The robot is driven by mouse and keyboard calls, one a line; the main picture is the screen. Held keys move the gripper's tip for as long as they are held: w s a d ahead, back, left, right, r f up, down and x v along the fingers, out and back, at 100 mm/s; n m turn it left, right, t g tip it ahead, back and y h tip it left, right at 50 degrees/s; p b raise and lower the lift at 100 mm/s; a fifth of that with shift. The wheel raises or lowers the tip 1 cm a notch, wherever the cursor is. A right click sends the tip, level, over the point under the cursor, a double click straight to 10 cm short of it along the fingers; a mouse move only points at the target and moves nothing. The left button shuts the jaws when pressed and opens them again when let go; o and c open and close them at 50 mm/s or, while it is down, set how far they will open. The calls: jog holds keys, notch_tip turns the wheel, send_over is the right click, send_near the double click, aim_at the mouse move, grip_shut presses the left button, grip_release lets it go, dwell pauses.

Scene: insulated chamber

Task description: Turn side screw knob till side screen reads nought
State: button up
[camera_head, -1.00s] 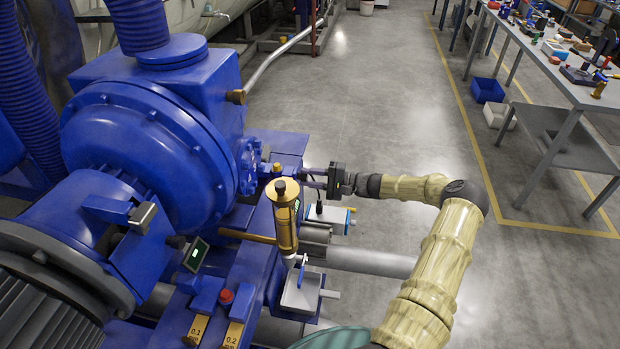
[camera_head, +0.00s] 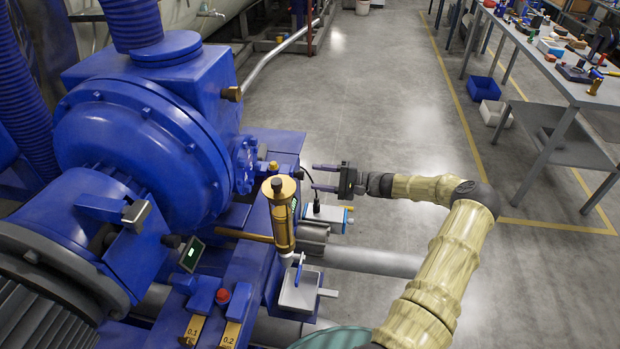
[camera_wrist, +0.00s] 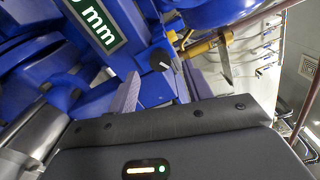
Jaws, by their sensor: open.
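The side screw knob (camera_wrist: 160,60) shows in the wrist view as a black round knob with a white line across its face. It lies ahead of and between my fingertips, apart from them. In the head view a small green screen (camera_head: 294,206) sits behind the brass cylinder, too small to read. My gripper (camera_head: 313,177) is open and empty, to the right of the blue machine; its fingers also show in the wrist view (camera_wrist: 162,78).
A brass cylinder (camera_head: 282,222) stands upright close to my gripper, above a small grey tray (camera_head: 300,292). Another green screen (camera_head: 191,254) and a red button (camera_head: 222,296) are nearer. Open floor (camera_head: 400,110) lies beyond my arm; a workbench (camera_head: 570,90) stands right.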

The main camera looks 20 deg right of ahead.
jog(key=b+v, duration=0.2)
jog(key=v, duration=1.1)
jog(key=shift+f, duration=0.1)
